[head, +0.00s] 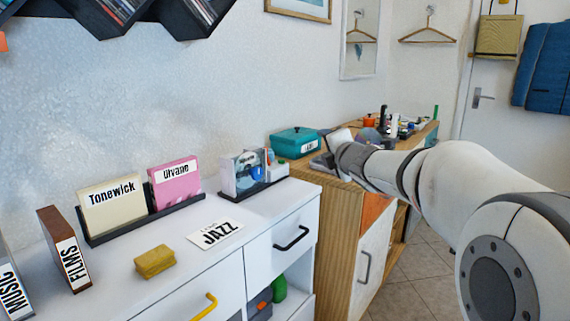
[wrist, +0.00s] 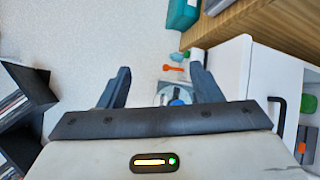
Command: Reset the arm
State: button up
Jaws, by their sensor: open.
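The fingertips are partly hidden by the arm in the head view.
A teal box (head: 296,141) stands on the cabinet. Dark wall shelves (head: 150,12) hang above.

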jog(key=s+d+r+m+g+h+p, duration=0.3)
jog(key=s+d+m+h+p, duration=0.25)
jog(key=s+m+p, duration=0.35)
jog(key=s+f+m+g+p, duration=0.1)
jog(key=s+m+g+p, duration=0.4)
jog(key=s, duration=0.9)
jog(key=s+a+f+m+g+y+p, duration=0.1)
jog(key=s+m+g+p, duration=0.4)
jog(key=s+m+p, duration=0.4)
jog(key=s+m, duration=0.2)
jog(key=s, duration=0.3)
jog(key=shift+a+f+g, duration=0.15)
jog(key=shift+f+g, duration=0.25)
jog(key=shift+s+y, duration=0.1)
jog(key=shift+y, duration=0.15)
